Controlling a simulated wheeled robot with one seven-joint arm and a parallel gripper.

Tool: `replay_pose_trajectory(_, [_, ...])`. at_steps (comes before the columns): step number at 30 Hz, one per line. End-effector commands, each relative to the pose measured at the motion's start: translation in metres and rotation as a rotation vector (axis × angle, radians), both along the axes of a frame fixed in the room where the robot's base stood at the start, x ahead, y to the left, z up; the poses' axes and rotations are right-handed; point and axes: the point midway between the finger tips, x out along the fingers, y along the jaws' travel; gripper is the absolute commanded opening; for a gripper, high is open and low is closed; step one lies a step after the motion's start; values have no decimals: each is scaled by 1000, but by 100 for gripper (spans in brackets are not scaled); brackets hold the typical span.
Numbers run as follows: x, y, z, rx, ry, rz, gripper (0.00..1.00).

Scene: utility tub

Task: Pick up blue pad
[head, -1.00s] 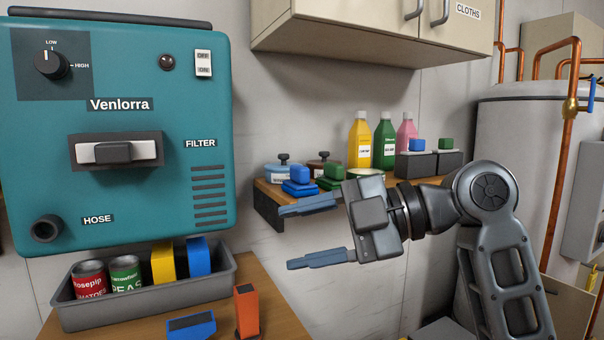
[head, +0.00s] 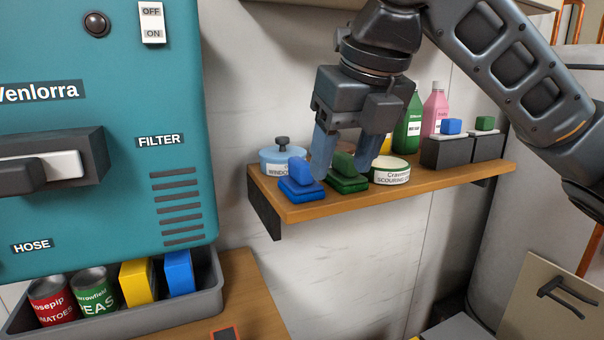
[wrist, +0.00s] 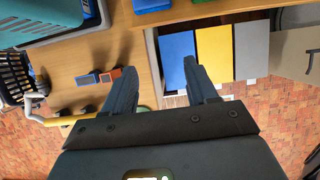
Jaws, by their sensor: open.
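A blue pad (head: 300,180) with a raised blue grip sits near the left end of the wooden shelf (head: 420,186). A similar green pad (head: 347,178) sits just right of it. My gripper (head: 343,165) points down over the shelf, open, its fingers spread on either side of the green pad in the picture, with the blue pad just left of its left finger. I cannot tell the exact depth between fingers and pads. In the wrist view the open gripper (wrist: 163,75) shows nothing clearly held between its fingers.
A blue tin (head: 283,157) stands behind the blue pad, and a scouring tin (head: 390,170) stands right of the green pad. Bottles (head: 434,108) and dark holders (head: 445,152) with small blue and green blocks stand further right. The teal machine (head: 110,130) is at left.

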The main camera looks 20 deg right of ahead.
Motion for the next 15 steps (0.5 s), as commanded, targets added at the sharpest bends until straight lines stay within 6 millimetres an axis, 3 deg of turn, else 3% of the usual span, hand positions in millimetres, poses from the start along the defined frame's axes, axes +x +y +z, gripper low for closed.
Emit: replay_pose_trajectory(15, [91, 1, 1, 5, 2, -1, 57])
